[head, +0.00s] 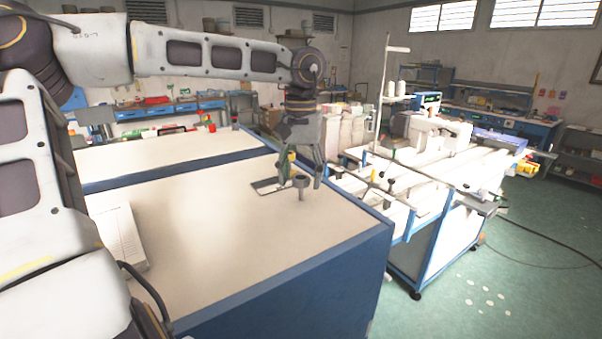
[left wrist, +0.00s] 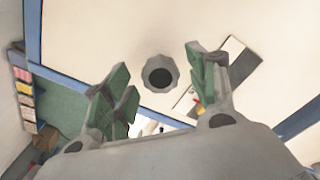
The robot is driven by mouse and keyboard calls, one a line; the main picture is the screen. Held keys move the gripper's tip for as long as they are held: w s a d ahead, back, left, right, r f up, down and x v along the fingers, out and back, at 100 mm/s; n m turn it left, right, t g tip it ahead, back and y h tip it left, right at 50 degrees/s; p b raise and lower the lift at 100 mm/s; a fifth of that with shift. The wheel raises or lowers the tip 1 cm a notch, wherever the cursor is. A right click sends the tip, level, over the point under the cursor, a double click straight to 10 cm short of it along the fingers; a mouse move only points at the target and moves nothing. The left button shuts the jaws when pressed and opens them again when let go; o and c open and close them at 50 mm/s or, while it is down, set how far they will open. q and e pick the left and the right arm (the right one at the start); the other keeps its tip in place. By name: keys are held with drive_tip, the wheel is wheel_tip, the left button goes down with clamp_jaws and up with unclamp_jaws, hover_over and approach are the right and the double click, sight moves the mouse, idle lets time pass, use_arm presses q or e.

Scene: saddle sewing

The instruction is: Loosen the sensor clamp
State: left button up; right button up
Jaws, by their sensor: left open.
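My left gripper (head: 302,172) reaches down over the near white tabletop in the head view. Its green-padded fingers are spread apart in the left wrist view (left wrist: 158,78). A small grey knob-like piece (head: 300,187) stands upright on the tabletop, below and between the fingers. In the left wrist view it is a scalloped grey round (left wrist: 149,68) with a dark hole, between the fingers and apart from both. I cannot tell whether this is the sensor clamp. A sewing machine (head: 438,133) stands on a railed bench to the right. My right gripper is not in view.
The blue-edged tabletop (head: 230,250) is mostly bare. A flat dark-edged plate (head: 266,186) lies just left of the grey piece. A white box (head: 122,235) lies at the left. Thin rods and black knobs (head: 372,178) stick out from the railed bench at the right.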

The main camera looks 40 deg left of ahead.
use_arm(q)
drive_tip(key=shift+c, duration=0.3)
drive_tip(key=c, duration=1)
drive_tip(key=shift+o, duration=0.3)
drive_tip(key=shift+n, duration=0.6)
drive_tip(key=n, duration=1.4)
drive_tip(key=shift+n, duration=0.3)
drive_tip(key=n, duration=0.4)
drive_tip(key=shift+n+b, duration=0.4)
